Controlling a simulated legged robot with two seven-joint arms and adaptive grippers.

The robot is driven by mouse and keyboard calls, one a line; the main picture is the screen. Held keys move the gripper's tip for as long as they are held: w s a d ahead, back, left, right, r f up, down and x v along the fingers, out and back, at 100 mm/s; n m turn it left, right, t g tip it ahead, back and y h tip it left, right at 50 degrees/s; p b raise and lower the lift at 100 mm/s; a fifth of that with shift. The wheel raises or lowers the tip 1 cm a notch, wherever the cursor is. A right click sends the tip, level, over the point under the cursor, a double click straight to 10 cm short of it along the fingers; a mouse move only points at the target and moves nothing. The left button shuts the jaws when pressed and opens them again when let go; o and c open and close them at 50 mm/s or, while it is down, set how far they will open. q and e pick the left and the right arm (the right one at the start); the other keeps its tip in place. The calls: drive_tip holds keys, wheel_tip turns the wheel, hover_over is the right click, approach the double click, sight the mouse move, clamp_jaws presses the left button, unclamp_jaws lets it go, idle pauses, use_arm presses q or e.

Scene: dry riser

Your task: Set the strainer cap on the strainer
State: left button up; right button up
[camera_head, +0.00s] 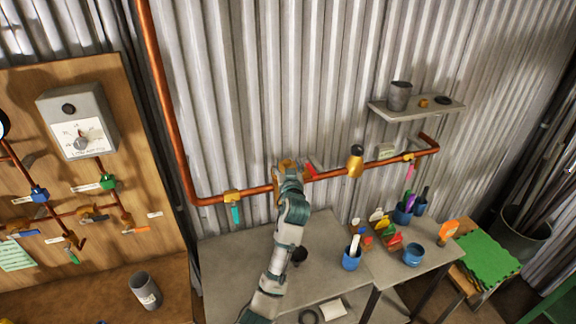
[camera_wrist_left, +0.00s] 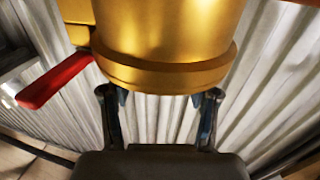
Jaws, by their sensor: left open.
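A large brass body, apparently the strainer (camera_head: 279,165), sits on the copper pipe and fills the top of the left wrist view (camera_wrist_left: 170,35). It has a wide round rim at its near end. My left gripper (camera_head: 288,172) is at this brass body. In the wrist view its two fingers (camera_wrist_left: 160,100) are spread, one on each side of the rim, with a gap between them; whether they touch it I cannot tell. I cannot pick out the strainer cap as a separate part. My arm hides much of the brass in the head view. My right gripper is not in view.
A red lever (camera_wrist_left: 55,80) sticks out beside the brass body. A brass fitting with a dark top (camera_head: 355,161) stands farther right on the pipe (camera_head: 328,175). Below, the grey bench (camera_head: 225,262) holds several cups and tools. A small shelf (camera_head: 420,112) hangs upper right.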

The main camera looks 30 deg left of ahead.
use_arm(q)
drive_tip(key=v, duration=1.2)
drive_tip(key=s+d+f+m+g+h, duration=0.25)
drive_tip(key=s+f, duration=0.25)
drive_tip(key=f, duration=0.7)
drive_tip(key=s+d+f+m+g+h, duration=0.2)
drive_tip(key=s+f+h, duration=0.15)
drive_tip(key=f, duration=0.75)
drive_tip(key=s+d+f+m+g+h, duration=0.2)
drive_tip(key=s+d+f+g, duration=0.15)
drive_tip(key=s+f, duration=0.7)
drive_tip(key=s+d+f+m+g+h, duration=0.35)
drive_tip(key=s+f, duration=0.25)
drive_tip(key=s, duration=0.9)
wheel_tip(320, 180, down, 27)
drive_tip(key=s, duration=0.3)
drive_tip(key=s+a+f+g, duration=0.2)
drive_tip(key=s+f, duration=1.3)
drive_tip(key=s, duration=0.1)
drive_tip(key=shift+s+y, duration=0.4)
drive_tip(key=shift+y, duration=0.05)
drive_tip(key=shift+a+f, duration=0.15)
